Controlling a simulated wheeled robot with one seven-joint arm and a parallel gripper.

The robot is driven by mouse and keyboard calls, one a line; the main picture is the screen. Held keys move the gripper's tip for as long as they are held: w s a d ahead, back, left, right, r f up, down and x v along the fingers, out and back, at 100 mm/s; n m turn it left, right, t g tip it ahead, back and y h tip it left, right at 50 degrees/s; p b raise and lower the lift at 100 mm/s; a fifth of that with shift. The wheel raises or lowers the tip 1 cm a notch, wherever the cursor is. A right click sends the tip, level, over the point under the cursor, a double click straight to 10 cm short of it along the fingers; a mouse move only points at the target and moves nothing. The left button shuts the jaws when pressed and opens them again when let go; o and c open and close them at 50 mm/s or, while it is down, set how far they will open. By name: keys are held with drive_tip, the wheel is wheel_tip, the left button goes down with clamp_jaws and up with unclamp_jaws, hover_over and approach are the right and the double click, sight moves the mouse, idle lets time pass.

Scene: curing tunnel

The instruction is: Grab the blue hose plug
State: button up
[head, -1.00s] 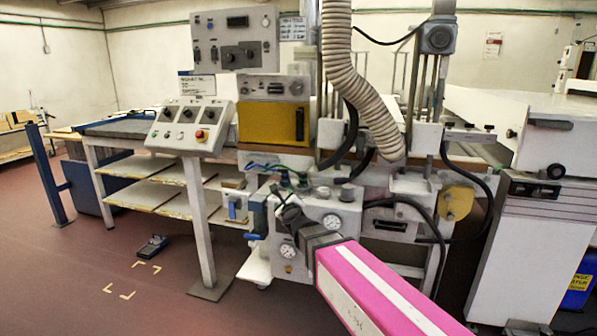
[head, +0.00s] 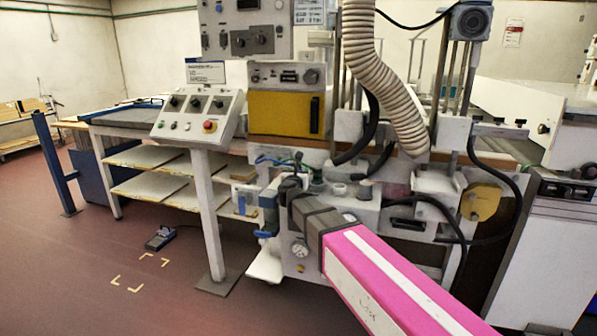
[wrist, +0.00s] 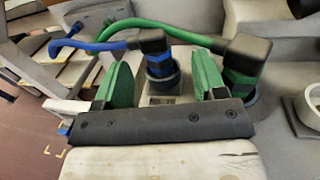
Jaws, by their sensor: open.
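The blue hose plug (wrist: 157,64) has a black elbow top and a blue collar. It stands upright in a round dark socket, with a blue hose (wrist: 88,45) running off to the left. My gripper (wrist: 162,66) is open, its two green fingers on either side of the blue plug in the wrist view. I cannot tell whether either finger touches it. The green hose plug (wrist: 243,66) stands just right of the right finger, with a green hose behind. In the head view my gripper (head: 288,188) is at the machine's front, where the blue plug is not clearly visible.
A pale ring-shaped port (wrist: 307,108) lies to the right. The machine's front has gauges (head: 300,250) and black hoses. A control box (head: 197,117) on a post (head: 205,215) stands to the left. The floor at left is mostly clear.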

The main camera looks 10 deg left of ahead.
drive_tip(key=w, duration=0.2)
drive_tip(key=w+a, duration=0.1)
drive_tip(key=w, duration=0.2)
drive_tip(key=shift+w, duration=0.1)
drive_tip(key=c, duration=1)
